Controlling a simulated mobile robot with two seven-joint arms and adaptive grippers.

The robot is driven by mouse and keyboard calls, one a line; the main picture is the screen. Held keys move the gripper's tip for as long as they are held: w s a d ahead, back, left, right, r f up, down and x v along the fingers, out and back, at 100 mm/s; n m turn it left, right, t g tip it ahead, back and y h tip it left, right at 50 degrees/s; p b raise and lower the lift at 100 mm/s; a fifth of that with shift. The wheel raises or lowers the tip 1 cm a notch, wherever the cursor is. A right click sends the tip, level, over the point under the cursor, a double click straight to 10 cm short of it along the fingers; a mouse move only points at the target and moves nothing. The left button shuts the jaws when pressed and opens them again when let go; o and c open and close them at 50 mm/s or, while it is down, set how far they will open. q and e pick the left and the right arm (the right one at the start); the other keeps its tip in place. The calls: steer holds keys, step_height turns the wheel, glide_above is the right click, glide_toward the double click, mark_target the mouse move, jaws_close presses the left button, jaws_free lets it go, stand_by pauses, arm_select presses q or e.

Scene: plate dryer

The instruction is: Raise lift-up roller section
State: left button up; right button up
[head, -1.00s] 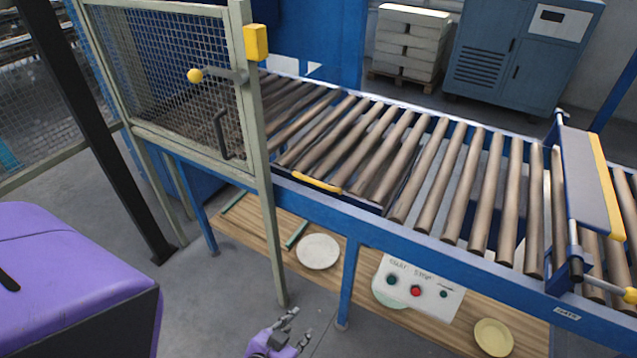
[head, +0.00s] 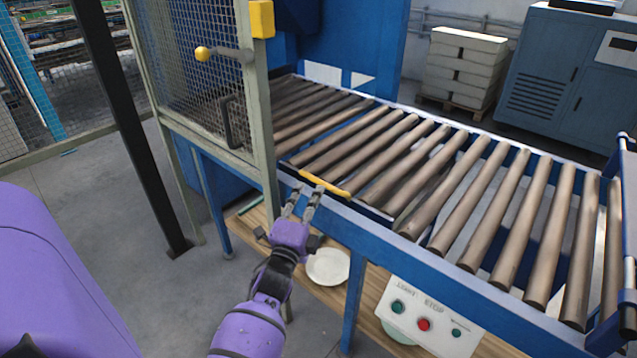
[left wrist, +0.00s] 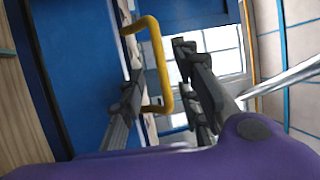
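The roller section (head: 362,152) lies level in the conveyor, between a mesh cage and the rest of the rollers. Its yellow handle (head: 325,184) is on the near blue rail. In the head view my left gripper (head: 305,199) is just left of and below the handle, with its fingers apart. In the left wrist view the yellow handle (left wrist: 163,66) shows between the two spread fingers of the left gripper (left wrist: 155,85). I cannot tell whether a finger touches it. My right gripper is not in view.
The mesh cage door with a black handle (head: 231,122) and its green post stand close left of my left gripper. A black post (head: 130,130) stands at left.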

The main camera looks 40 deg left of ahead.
mark_target(318, 182)
arm_select(q)
steer(key=x, duration=0.6)
steer(key=shift+w+r, duration=0.1)
steer(key=shift+w, duration=0.25)
jaws_close()
